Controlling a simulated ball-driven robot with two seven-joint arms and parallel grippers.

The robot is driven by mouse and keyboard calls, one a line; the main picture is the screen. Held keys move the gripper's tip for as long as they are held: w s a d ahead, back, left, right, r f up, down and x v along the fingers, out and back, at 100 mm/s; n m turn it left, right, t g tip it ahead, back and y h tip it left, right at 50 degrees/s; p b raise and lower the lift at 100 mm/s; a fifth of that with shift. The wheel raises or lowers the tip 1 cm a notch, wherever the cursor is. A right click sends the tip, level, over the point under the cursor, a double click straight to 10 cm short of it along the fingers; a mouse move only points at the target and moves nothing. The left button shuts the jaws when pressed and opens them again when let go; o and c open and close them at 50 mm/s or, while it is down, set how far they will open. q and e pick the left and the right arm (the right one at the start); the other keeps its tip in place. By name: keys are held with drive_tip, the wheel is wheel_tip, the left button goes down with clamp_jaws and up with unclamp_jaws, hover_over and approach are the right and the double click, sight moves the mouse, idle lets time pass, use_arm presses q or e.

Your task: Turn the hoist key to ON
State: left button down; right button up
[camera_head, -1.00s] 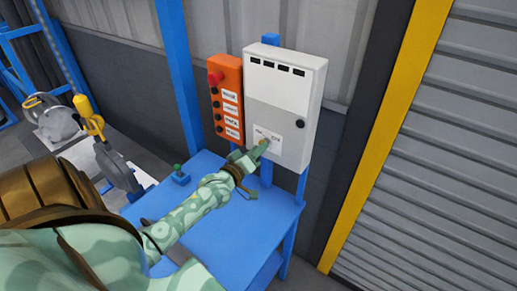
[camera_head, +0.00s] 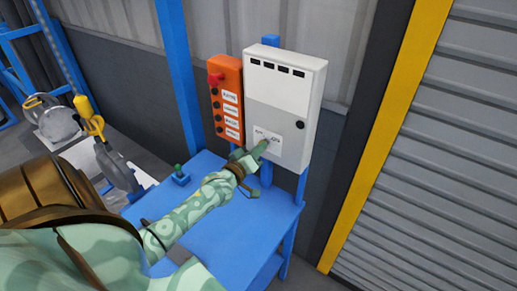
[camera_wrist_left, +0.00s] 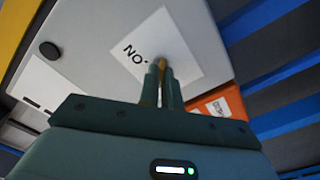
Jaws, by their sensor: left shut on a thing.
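The hoist key (camera_wrist_left: 161,63) is a small brass-coloured piece at the white label (camera_wrist_left: 185,45) on the grey-white control box (camera_head: 283,95). My left gripper (camera_head: 262,147) reaches up to the lower front of the box. In the left wrist view its two fingers (camera_wrist_left: 161,82) are shut on the key and hide most of it. The letters "NO" show on the label beside the fingers in that view; the rest of the label is partly covered. The key's exact angle cannot be told. My right gripper is not in view.
An orange button box (camera_head: 226,97) with a red knob stands left of the control box. A blue table (camera_head: 215,238) lies below my arm, with a small green-topped device (camera_head: 179,175). A yellow hook (camera_head: 88,118) hangs at left. A shutter (camera_head: 440,170) is at right.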

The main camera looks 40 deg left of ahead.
use_arm(q)
drive_tip(key=shift+m+p, duration=1.6)
drive_tip(key=shift+m, duration=7)
drive_tip(key=c, duration=1.6)
unclamp_jaws()
drive_tip(key=shift+s, duration=0.1)
drive_tip(key=s+d+b, duration=0.1)
drive_tip(key=s, duration=1.5)
drive_tip(key=shift+d, duration=0.4)
